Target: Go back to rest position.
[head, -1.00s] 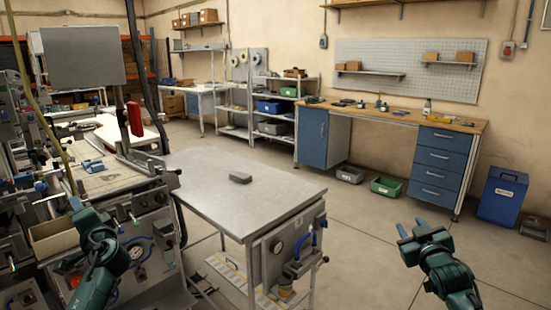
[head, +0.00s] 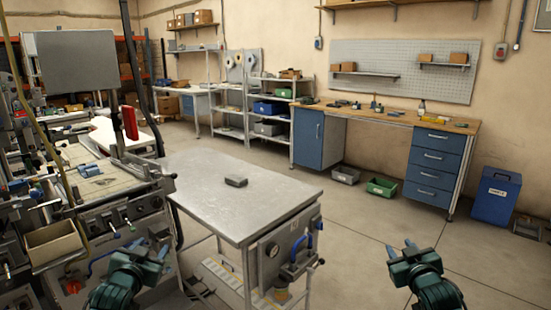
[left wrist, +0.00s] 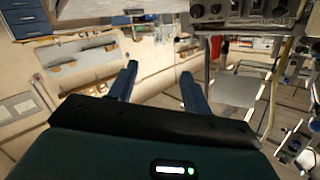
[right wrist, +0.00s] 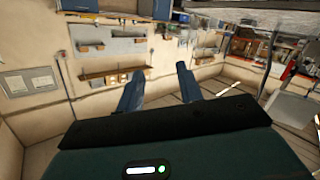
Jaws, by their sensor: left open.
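My left gripper (head: 149,250) is at the lower left of the head view, in front of the machine and left of the metal table. In the left wrist view its two blue fingers (left wrist: 159,72) stand apart with nothing between them. My right gripper (head: 412,250) is at the lower right of the head view, over open floor. In the right wrist view its fingers (right wrist: 160,72) are also apart and empty. Both grippers are raised, clear of any surface.
A metal table (head: 215,208) with a small grey block (head: 236,181) on it stands between my arms. A machine with a cardboard-coloured bin (head: 54,243) is at the left. A workbench (head: 385,114) and a blue bin (head: 496,196) are further back.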

